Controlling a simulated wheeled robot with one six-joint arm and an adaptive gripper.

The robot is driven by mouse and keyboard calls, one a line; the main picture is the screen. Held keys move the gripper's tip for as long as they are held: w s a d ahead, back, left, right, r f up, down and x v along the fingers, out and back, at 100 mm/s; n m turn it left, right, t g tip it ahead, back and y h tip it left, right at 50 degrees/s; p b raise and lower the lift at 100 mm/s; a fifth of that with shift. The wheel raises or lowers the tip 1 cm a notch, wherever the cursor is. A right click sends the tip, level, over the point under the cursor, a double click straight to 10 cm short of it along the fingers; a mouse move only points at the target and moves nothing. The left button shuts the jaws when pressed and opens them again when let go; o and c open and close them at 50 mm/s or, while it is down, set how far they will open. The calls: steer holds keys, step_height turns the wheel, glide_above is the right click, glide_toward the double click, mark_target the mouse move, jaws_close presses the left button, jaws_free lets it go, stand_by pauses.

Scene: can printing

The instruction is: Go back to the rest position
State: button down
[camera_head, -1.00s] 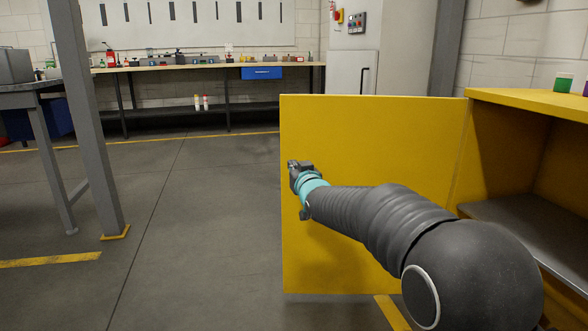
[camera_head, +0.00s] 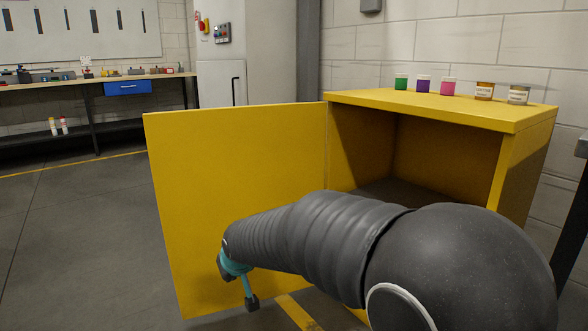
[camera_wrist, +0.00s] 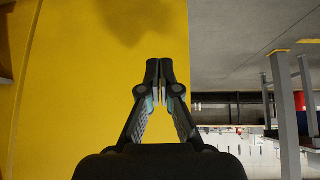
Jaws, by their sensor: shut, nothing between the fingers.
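My gripper (camera_wrist: 160,68) is shut and empty in the wrist view, its two fingertips together in front of the yellow door's edge. In the head view my arm reaches left and forward, and the gripper end (camera_head: 238,285) hangs low in front of the open yellow cabinet door (camera_head: 190,190). The fingertips are partly hidden there. Whether my gripper touches the door cannot be told. The door also fills the left of the wrist view (camera_wrist: 100,60).
The yellow cabinet (camera_head: 430,112) stands open at the right, with several small jars (camera_head: 447,87) on top. A grey wall cabinet (camera_head: 225,80) and a workbench (camera_head: 90,80) stand at the back. The floor (camera_head: 80,215) at left is clear.

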steer(key=s+d+r+m+h+p, duration=0.1)
steer(key=s+d+r+m+p, duration=0.2)
steer(key=s+d+r, duration=0.4)
steer(key=s+d+r+m+h+p, duration=0.2)
steer(key=s+d+r+p, duration=0.3)
steer(key=s+d, duration=1.6)
step_height(320, 180, up, 2)
steer(key=d+m, duration=0.1)
steer(key=d, duration=0.1)
steer(key=shift+d+r+m+g+h+p, duration=0.15)
steer(key=shift+d+m+g+h+p, duration=0.15)
steer(key=shift+d+g, duration=0.1)
